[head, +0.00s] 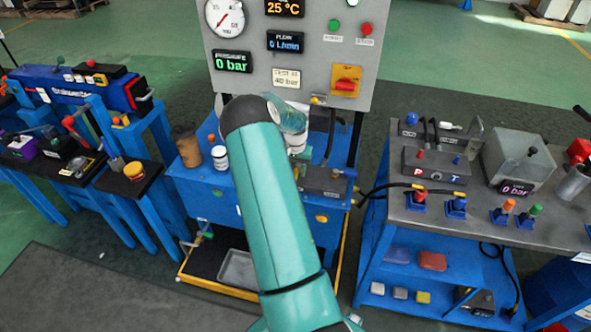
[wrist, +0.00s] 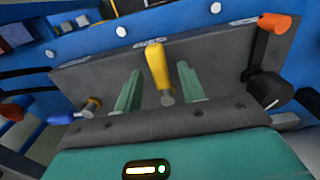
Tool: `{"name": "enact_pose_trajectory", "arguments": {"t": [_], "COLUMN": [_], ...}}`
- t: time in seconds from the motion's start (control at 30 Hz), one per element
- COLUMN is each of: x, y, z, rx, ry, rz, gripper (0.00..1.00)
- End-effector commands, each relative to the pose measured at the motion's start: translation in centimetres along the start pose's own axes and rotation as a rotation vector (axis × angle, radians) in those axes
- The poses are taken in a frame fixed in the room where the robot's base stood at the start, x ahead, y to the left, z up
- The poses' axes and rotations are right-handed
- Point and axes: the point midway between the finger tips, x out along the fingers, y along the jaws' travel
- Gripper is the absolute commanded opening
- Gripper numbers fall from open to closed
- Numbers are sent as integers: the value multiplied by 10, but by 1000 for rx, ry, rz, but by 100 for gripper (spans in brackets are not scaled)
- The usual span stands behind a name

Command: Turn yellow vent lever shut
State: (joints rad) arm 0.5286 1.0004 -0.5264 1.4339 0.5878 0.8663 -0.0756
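In the wrist view the yellow vent lever (wrist: 157,62) stands out from a dark grey block (wrist: 215,62), its handle pointing up the picture. My gripper (wrist: 161,72) is open, with one green finger on each side of the lever. A gap shows between the lever and each finger, so I see no contact. How deep the fingers reach relative to the lever is hard to tell. In the head view my teal arm covers the gripper and the lever. The grey block (head: 325,182) shows partly on the blue stand, right of my arm.
In the wrist view an orange lever (wrist: 275,22) and a black knob (wrist: 268,92) sit close on the right. In the head view a gauge panel (head: 300,75) rises behind, and a bench (head: 470,230) stands to the right.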

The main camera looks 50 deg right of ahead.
Motion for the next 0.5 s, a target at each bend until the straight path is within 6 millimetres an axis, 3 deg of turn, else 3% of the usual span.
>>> {"name": "enact_pose_trajectory", "arguments": {"t": [0.2,0.4,0.5], "x": [0,0,0], "y": [0,0,0], "z": [0,0,0], "rx": [0,0,0], "ry": [0,0,0], "rz": [0,0,0], "gripper": [40,1,0]}}
